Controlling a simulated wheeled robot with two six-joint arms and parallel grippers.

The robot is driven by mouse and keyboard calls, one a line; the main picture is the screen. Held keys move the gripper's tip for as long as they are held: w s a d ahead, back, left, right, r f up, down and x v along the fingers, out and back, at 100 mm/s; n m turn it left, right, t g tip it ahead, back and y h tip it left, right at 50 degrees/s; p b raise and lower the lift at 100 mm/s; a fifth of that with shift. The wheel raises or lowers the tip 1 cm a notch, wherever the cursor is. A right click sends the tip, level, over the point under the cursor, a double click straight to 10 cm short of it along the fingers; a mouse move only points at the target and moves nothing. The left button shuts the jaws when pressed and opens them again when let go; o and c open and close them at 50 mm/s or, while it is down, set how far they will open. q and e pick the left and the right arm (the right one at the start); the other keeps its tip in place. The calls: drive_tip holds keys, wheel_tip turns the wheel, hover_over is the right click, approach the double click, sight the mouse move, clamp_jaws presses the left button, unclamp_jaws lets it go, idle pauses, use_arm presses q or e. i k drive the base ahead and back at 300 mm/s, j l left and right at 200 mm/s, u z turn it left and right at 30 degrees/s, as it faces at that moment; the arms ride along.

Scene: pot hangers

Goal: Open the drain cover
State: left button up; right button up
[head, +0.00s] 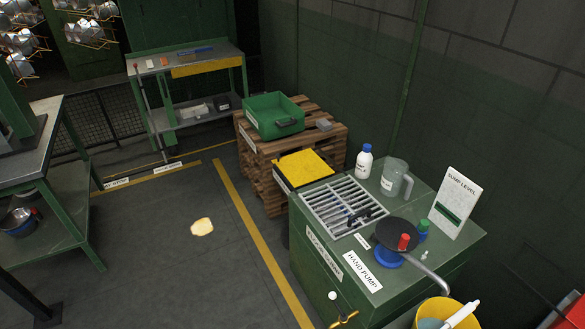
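The drain cover looks to be the grey slatted metal grate (325,199) on top of the green cabinet (310,239). It lies flat in its frame, and dark space shows between the slats. A black handle (367,215) sits on its right part, near the edge. A label (324,254) is on the cabinet front below the grate, too small to read surely. Neither of my grippers shows in the head view.
Around the grate are a white bottle (364,162), a clear jug (394,178), a hand pump with a black disc (397,233) and a "SUMP LEVEL" board (456,201). A yellow-topped box (303,168) stands behind. Open floor (180,270) lies left.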

sight(303, 167)
drive_tip(key=i+j+z, duration=0.2)
drive_tip(key=z, duration=0.3)
drive_tip(key=i+j+z, duration=0.15)
drive_tip(key=j+z, duration=0.3)
drive_tip(key=i+j+z, duration=0.1)
drive_tip(key=j+z, duration=0.15)
drive_tip(key=z, duration=0.25)
